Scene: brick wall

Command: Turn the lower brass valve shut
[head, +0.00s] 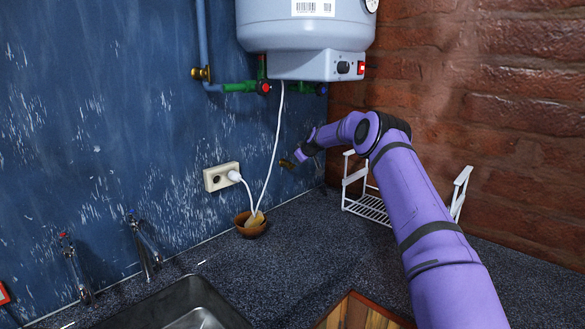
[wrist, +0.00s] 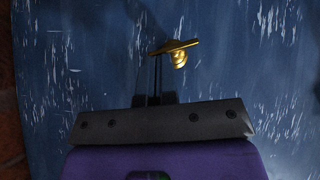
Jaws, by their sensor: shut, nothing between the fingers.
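The lower brass valve (head: 287,164) is small in the head view, low on the blue wall near the corner. In the wrist view the brass valve (wrist: 179,56) shows a flat handle on a rounded body, the handle slanting slightly up to the right. My gripper (head: 299,155) is at the valve in the head view. In the wrist view the thin fingers of my gripper (wrist: 155,60) are together and empty, their tips at the left end of the handle. I cannot tell whether they touch it.
Another brass fitting (head: 201,73) sits on the pipe higher up. A water heater (head: 305,25) hangs above. A white wire rack (head: 368,207) stands behind my arm. A socket (head: 221,177), a cord and a brown bowl (head: 250,226) are left of the valve.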

